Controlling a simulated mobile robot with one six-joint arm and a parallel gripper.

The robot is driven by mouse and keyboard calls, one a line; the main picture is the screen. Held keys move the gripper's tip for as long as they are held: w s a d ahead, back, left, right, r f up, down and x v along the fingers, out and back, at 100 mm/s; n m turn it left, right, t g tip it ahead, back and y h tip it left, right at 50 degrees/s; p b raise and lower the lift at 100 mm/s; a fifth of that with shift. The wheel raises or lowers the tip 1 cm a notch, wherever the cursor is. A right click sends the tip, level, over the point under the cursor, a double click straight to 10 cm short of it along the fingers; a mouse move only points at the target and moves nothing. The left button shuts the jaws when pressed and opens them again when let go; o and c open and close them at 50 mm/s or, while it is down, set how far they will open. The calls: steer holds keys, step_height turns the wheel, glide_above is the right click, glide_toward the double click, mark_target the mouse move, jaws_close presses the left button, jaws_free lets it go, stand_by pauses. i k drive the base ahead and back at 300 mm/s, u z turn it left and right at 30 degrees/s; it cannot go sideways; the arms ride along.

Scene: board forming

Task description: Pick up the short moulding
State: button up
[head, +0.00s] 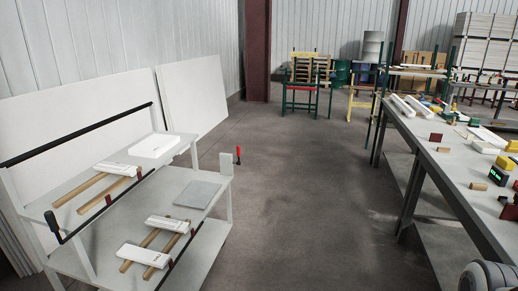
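Two narrow white strips, a left strip (402,106) and a right strip (418,106), lie side by side near the far left end of the workbench (431,150) on the right. They look like mouldings; I cannot tell which is the short one. Other white pieces lie across wooden bars on the grey cart at left: one on the upper shelf (117,168) and two on the lower shelf, a rear piece (166,223) and a front piece (143,255). I cannot tell whether any is a moulding. My gripper is not in view; a grey rounded part of my arm shows at bottom right.
The cart (82,182) also carries a white block (154,145) and a grey plate (198,194). The bench holds several small coloured blocks and a green-lit device (496,175). Bare floor (290,200) lies between cart and bench.

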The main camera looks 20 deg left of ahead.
mark_target(121, 169)
steer(key=u, duration=0.3)
steer(key=i, duration=1.55)
steer(key=u, duration=1.05)
steer(key=i, duration=1.3)
steer(key=u, duration=1.25)
steer(key=i, duration=0.8)
steer(key=u, duration=0.3)
